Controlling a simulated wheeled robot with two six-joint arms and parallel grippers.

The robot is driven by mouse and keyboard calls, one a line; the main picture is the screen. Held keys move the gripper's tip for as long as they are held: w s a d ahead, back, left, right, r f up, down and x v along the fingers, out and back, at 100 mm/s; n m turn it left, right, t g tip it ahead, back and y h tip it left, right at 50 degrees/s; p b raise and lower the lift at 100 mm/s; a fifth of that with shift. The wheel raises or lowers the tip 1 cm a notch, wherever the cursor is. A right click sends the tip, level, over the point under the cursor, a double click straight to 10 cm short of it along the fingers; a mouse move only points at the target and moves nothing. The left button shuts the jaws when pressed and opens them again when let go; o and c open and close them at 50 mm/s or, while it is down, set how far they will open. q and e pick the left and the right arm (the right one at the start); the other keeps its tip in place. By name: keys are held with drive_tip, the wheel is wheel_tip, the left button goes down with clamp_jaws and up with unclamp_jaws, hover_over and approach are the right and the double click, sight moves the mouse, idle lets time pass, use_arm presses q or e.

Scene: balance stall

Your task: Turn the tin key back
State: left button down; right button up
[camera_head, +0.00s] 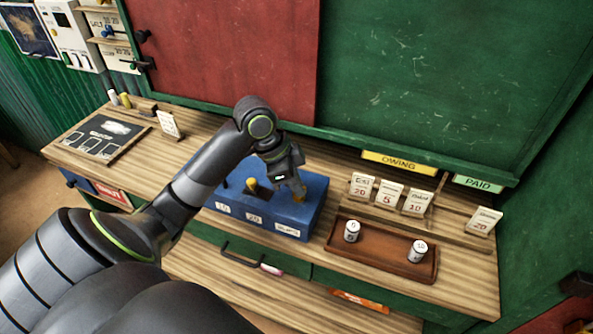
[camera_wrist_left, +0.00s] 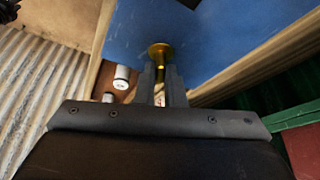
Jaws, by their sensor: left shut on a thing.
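The blue tin (camera_head: 308,214) stands on the wooden counter, with pale labels along its front face. My left gripper (camera_head: 297,187) reaches over it from the left and is shut on the brass key at the tin's right part. In the left wrist view the brass key (camera_wrist_left: 159,50) shows its round collar against the tin's blue surface (camera_wrist_left: 225,32), with its near end between the fingertips (camera_wrist_left: 160,72). The fingers hide part of the key, so its turn angle cannot be told. My right gripper is not in view.
A brown tray (camera_head: 385,262) with two white cylinders (camera_head: 351,231) lies right of the tin. Price cards (camera_head: 388,194) stand in a rack behind it, under an OWING sign (camera_head: 400,163). A dark board (camera_head: 100,137) lies at the left. A drawer handle (camera_head: 240,257) juts out below the counter.

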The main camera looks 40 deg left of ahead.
use_arm(q)
drive_tip(key=n+y+p, duration=0.1)
drive_tip(key=n+p, duration=0.2)
drive_tip(key=p, duration=0.2)
drive_tip(key=n+t+y+p, duration=0.1)
drive_tip(key=n+p, duration=0.3)
drive_tip(key=p, duration=0.1)
drive_tip(key=n+y+p, duration=0.1)
drive_tip(key=n+p, duration=0.3)
drive_tip(key=p, duration=0.1)
drive_tip(key=shift+s+d+r+t+y, duration=0.1)
drive_tip(key=shift+d+r+t+y, duration=0.25)
drive_tip(key=shift+t+y, duration=0.05)
drive_tip(key=shift+f+n+y+p, duration=0.2)
drive_tip(key=shift+n+y+p, duration=0.2)
drive_tip(key=shift+n+p, duration=0.75)
drive_tip(key=c, duration=1.5)
unclamp_jaws()
drive_tip(key=shift+f, duration=0.1)
